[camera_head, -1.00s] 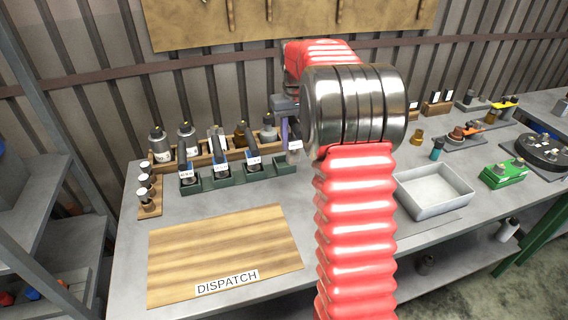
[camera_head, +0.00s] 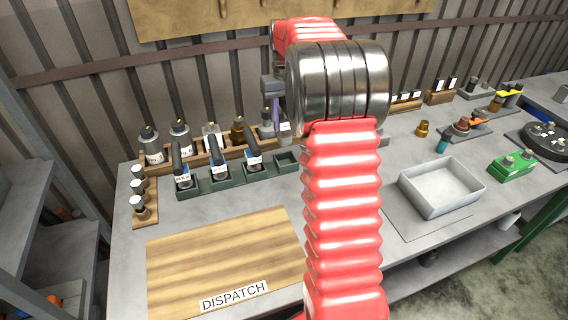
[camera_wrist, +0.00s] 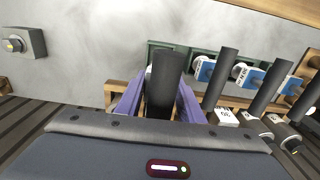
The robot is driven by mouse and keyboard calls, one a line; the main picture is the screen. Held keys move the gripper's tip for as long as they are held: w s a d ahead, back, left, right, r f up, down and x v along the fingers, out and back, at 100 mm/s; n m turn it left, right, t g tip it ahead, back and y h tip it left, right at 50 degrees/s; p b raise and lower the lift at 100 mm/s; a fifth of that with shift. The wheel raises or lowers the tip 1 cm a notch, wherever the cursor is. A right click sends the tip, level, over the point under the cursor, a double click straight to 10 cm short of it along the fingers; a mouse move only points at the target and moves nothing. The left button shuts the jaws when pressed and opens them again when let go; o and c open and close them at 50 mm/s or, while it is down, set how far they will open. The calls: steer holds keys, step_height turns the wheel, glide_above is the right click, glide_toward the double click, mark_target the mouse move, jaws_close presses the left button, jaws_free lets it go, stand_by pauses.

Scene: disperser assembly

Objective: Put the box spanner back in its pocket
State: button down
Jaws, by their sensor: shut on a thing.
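My gripper (camera_head: 273,112), with purple fingers, is shut on a dark-handled tool, taken as the box spanner. Its black handle (camera_wrist: 163,85) stands between the fingers in the wrist view. A white label (camera_head: 284,127) shows below the gripper in the head view; the tool's lower end is hidden. The green rack (camera_head: 222,184) has several pockets in a row. Its rightmost pocket (camera_head: 287,160) is empty; the gripper appears above and behind it. The other pockets hold dark-handled tools with blue-and-white labels, such as the tool (camera_head: 253,157) beside the empty pocket.
A wooden rack of bottles (camera_head: 152,145) stands right behind the green rack. A small wooden stand (camera_head: 144,214) is at the left. The wooden DISPATCH board (camera_head: 225,250) lies in front. A grey tray (camera_head: 440,190) and green box (camera_head: 512,166) are to the right.

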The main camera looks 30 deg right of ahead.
mark_target(286, 134)
steer(key=shift+s+d+f, duration=0.1)
steer(key=shift+f, duration=2.95)
steer(key=shift+f, duration=1.85)
steer(key=c, duration=1.2)
jaws_free()
steer(key=shift+f, duration=0.15)
